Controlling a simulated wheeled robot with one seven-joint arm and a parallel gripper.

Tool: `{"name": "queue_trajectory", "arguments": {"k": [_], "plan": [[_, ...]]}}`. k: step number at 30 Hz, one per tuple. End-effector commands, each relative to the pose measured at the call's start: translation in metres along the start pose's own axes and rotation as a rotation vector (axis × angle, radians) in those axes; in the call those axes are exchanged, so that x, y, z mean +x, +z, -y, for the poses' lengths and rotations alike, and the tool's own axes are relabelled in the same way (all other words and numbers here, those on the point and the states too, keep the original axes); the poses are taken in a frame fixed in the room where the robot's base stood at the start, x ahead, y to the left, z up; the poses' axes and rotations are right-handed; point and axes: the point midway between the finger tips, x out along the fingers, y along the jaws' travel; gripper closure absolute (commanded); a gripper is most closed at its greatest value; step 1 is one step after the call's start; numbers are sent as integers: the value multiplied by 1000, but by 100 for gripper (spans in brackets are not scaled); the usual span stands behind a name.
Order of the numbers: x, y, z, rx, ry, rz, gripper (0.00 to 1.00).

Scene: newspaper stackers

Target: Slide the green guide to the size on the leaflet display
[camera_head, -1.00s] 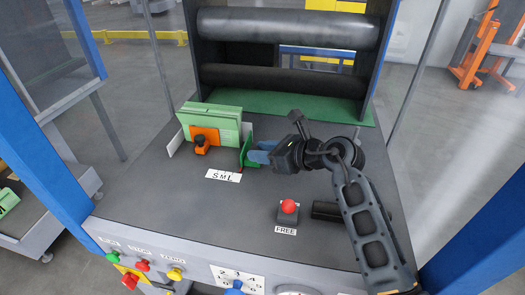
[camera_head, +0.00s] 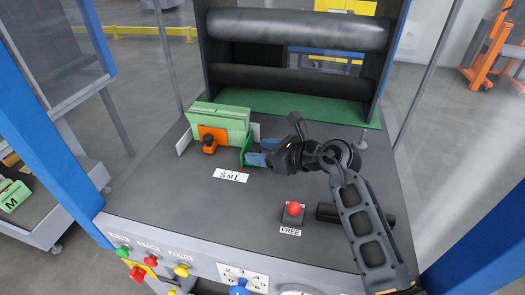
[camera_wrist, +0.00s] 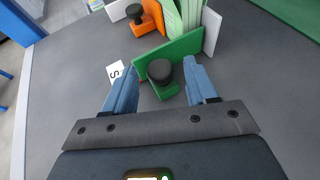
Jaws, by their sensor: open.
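The green guide (camera_head: 247,151) stands upright on the grey table, just right of a stack of light green leaflets (camera_head: 218,117). In the wrist view the green guide (camera_wrist: 168,52) has a black knob (camera_wrist: 160,71) on its near side. My gripper (camera_head: 258,158) is open, and its blue fingers (camera_wrist: 163,90) stand on either side of the knob, apart from it.
An orange guide (camera_head: 212,138) with a black knob holds the leaflets' front. White plates (camera_head: 184,142) stand beside the stack. A red FREE button (camera_head: 294,209) sits front right. Black rollers (camera_head: 290,81) are behind. The table between label and button is clear.

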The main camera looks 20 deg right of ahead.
Motion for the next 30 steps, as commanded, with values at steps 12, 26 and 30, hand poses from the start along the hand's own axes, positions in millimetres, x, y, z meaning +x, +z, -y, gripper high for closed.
{"name": "queue_trajectory", "arguments": {"k": [12,26,30], "plan": [[-47,-1,1,1,-3,0,43],[-78,0,0,0,0,0,43],[-78,0,0,0,0,0,43]]}}
